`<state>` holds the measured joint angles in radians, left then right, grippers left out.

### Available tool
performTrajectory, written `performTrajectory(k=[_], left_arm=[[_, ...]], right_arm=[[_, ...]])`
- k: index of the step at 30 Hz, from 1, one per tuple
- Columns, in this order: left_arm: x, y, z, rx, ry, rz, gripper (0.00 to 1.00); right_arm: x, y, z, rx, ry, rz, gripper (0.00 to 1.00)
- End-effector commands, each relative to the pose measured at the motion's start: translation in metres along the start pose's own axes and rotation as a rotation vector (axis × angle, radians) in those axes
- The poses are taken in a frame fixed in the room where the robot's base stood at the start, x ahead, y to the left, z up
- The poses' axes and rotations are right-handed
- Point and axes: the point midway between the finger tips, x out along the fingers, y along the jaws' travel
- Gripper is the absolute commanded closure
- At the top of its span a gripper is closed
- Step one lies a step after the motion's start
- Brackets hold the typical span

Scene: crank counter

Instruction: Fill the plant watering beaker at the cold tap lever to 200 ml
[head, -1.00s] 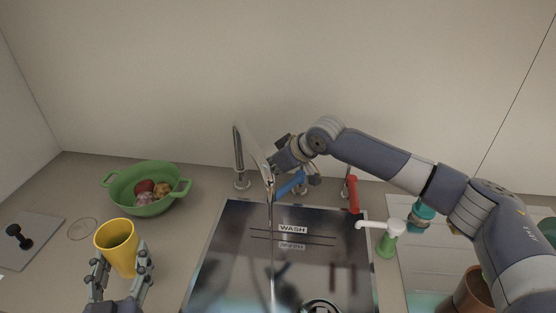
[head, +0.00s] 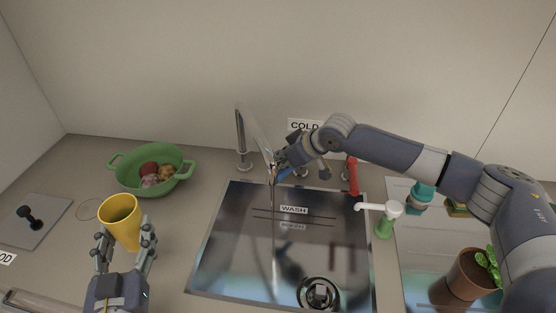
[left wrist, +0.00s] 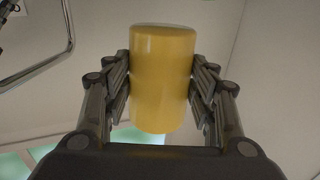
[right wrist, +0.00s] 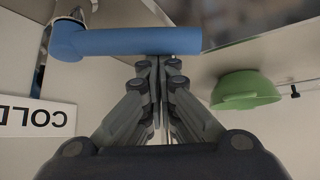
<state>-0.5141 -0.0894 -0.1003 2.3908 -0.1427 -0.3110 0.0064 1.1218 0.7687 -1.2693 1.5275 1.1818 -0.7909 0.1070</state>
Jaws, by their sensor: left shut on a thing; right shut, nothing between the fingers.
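The plant watering beaker looks like a yellow cup (head: 121,224). My left gripper (head: 124,243) is shut on its sides and holds it upright, mouth up, left of the sink. It also fills the middle of the left wrist view (left wrist: 162,80). The blue cold tap lever (right wrist: 140,41) lies across the tips of my shut, empty right gripper (right wrist: 158,62); I cannot tell if they touch. In the head view the right gripper (head: 280,165) partly covers the lever (head: 286,174). A thin stream of water (head: 273,230) falls from the spout (head: 241,135) into the sink.
The sink (head: 225,245) has a WASH label and a drain (head: 319,292). A red lever (head: 352,175), a soap pump (head: 385,218) and a potted plant (head: 470,275) stand to the right. A green bowl (head: 128,181) with several items sits back left. A COLD sign (head: 304,126) is on the wall.

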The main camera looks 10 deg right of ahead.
Motion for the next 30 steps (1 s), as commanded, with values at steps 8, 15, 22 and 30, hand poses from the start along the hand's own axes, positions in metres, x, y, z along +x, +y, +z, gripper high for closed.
performTrajectory(k=[8,15,22,30], left_arm=[[0.0,0.0,-0.006,0.0,0.004,0.0,0.79],[0.0,0.0,-0.009,0.0,0.004,0.0,0.79],[0.0,0.0,-0.009,0.0,0.004,0.0,0.79],[0.0,0.0,-0.013,0.0,0.004,0.0,0.79]], right_arm=[[-0.004,0.0,0.004,-0.042,-0.001,-0.04,1.0],[-0.008,0.0,0.008,-0.086,-0.001,-0.082,1.0],[-0.015,-0.001,0.017,-0.175,-0.002,-0.169,1.0],[-0.025,0.001,0.028,-0.198,-0.002,-0.187,1.0]])
